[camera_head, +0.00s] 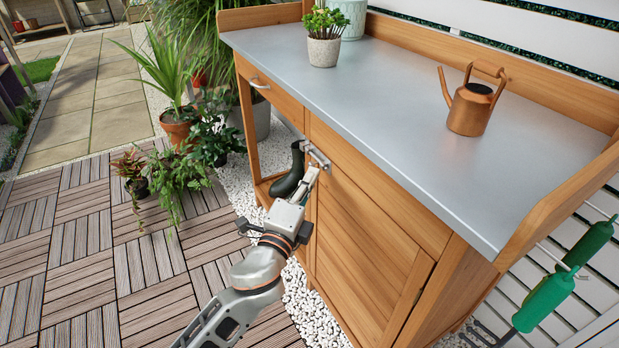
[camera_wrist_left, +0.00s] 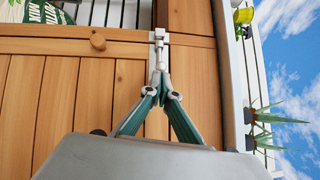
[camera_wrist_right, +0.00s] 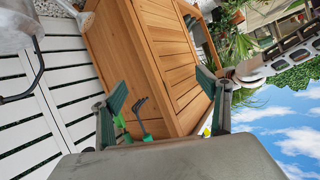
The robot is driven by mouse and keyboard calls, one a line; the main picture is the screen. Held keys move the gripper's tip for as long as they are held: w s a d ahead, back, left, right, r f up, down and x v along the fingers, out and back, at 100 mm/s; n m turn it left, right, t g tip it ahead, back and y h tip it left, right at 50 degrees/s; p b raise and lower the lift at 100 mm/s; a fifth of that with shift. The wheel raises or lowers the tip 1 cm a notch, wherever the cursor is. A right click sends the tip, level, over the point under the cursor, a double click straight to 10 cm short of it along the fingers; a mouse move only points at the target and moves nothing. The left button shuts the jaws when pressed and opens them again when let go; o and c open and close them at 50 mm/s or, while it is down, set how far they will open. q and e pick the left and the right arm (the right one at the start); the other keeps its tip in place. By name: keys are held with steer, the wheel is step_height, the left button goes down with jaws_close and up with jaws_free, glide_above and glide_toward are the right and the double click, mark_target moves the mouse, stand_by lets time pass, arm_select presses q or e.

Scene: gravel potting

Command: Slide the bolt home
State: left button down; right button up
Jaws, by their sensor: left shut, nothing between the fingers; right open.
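The bolt (camera_head: 317,155) is a small light-metal fitting at the top left corner of the wooden cabinet door (camera_head: 365,235), under the worktop. In the left wrist view the bolt (camera_wrist_left: 158,37) lies across the seam between the door and the frame. The door looks closed. My left gripper (camera_head: 311,172) is shut and empty, with its fingertips (camera_wrist_left: 161,74) right at the bolt's near end. I cannot tell whether they touch it. How far the bolt has slid is not clear. My right gripper (camera_wrist_right: 162,87) is open and empty, beside the bench and away from the bolt.
The grey worktop (camera_head: 400,110) carries a copper watering can (camera_head: 471,103) and a potted succulent (camera_head: 324,38). A dark boot (camera_head: 290,172) stands behind my left gripper. Green-handled tools (camera_head: 590,243) hang at the bench's right end.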

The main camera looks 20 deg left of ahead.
arm_select(q)
steer(key=shift+w+a+r+p, duration=0.25)
steer(key=shift+w+a+p, duration=0.1)
steer(key=shift+w+a, duration=0.55)
steer(key=shift+a+f, duration=0.25)
steer(key=shift+a, duration=0.05)
arm_select(e)
steer(key=shift+w+d+r+n, duration=0.1)
steer(key=shift+w+d+n, duration=0.1)
steer(key=shift+d+n, duration=0.4)
arm_select(q)
steer(key=shift+f, duration=0.1)
arm_select(e)
steer(key=shift+s+d+r, duration=0.1)
steer(key=shift+d, duration=0.05)
